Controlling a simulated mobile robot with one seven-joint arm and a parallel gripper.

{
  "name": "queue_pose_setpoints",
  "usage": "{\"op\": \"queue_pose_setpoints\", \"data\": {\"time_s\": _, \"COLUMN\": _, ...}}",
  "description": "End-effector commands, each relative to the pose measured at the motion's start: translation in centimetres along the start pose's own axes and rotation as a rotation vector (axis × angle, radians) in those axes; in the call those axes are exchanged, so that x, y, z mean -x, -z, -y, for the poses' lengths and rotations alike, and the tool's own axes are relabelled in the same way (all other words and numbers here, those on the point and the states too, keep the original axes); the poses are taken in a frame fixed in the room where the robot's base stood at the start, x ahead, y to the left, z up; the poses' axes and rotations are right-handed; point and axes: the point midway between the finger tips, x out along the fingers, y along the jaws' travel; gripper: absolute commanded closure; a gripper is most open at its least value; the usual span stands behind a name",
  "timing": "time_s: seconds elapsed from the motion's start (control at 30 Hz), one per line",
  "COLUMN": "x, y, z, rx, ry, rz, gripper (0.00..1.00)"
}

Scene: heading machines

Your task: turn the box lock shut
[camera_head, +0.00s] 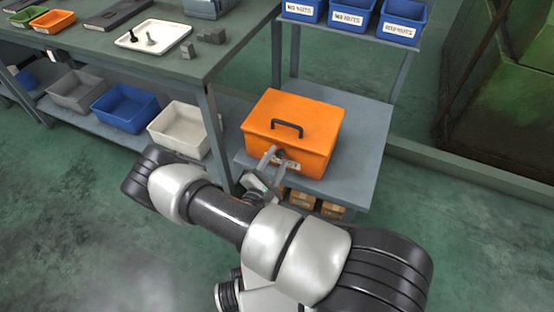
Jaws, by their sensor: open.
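The orange box (304,118) with a black handle (287,128) on its closed lid sits on a grey side stand (366,126). A small dark part, which looks like the lock (281,154), shows on its front face beside a partly hidden white label. My gripper (274,158) is open at the box's front, with one finger to the left of the dark part and one to its right. I cannot tell whether the fingers touch it. The lock's turn position is too small and too covered to read.
A green workbench (226,46) with a white tray (153,36) stands at the left, with bins (126,107) on its lower shelf. Blue bins (347,17) stand on a rack behind the box. Small cartons (331,210) sit under the stand. The floor at the lower left is clear.

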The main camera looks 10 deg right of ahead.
Motion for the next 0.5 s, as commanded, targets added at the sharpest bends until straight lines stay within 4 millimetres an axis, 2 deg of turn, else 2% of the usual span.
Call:
{"op": "queue_pose_setpoints", "data": {"time_s": 0.17, "x": 2.7, "y": 0.0, "z": -0.2, "rx": 0.001, "ry": -0.001, "rz": -0.004, "gripper": 0.57}}
{"op": "queue_pose_setpoints", "data": {"time_s": 0.5, "x": 11.1, "y": 0.0, "z": -0.1, "rx": 0.001, "ry": -0.001, "rz": -0.005, "gripper": 0.57}}
